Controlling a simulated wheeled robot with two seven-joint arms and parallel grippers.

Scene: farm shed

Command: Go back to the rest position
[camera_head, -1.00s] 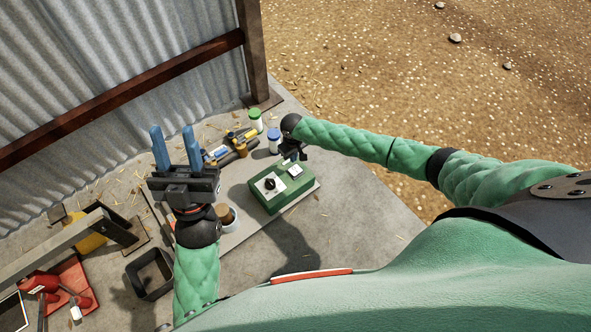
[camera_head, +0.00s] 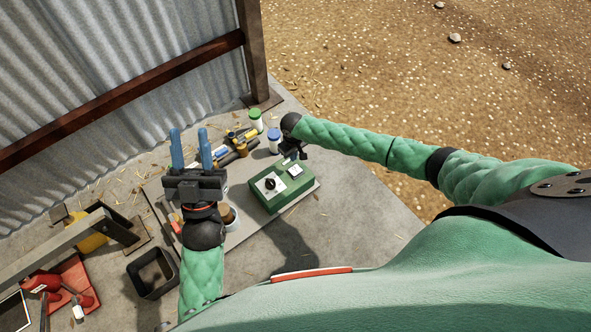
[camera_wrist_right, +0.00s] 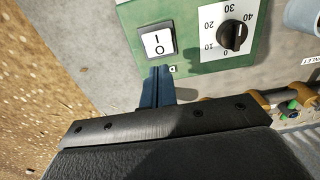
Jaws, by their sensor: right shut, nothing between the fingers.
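My left gripper (camera_head: 190,145) is raised on the left of the head view. Its two blue fingers stand apart with nothing between them. My right gripper (camera_head: 290,157) is partly hidden by its own wrist in the head view, at the far edge of the green control box (camera_head: 283,191). In the right wrist view its blue fingers (camera_wrist_right: 157,84) are together and empty, just below the white rocker switch (camera_wrist_right: 159,41) marked I and O. I cannot tell whether the fingertips touch the box. A black dial (camera_wrist_right: 232,36) sits beside the switch.
A green-capped jar (camera_head: 255,120) and a blue-capped jar (camera_head: 274,139) stand near the right arm. A black open bin (camera_head: 153,273) and red tools (camera_head: 68,280) lie at the lower left. A corrugated wall (camera_head: 120,60) borders the bench.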

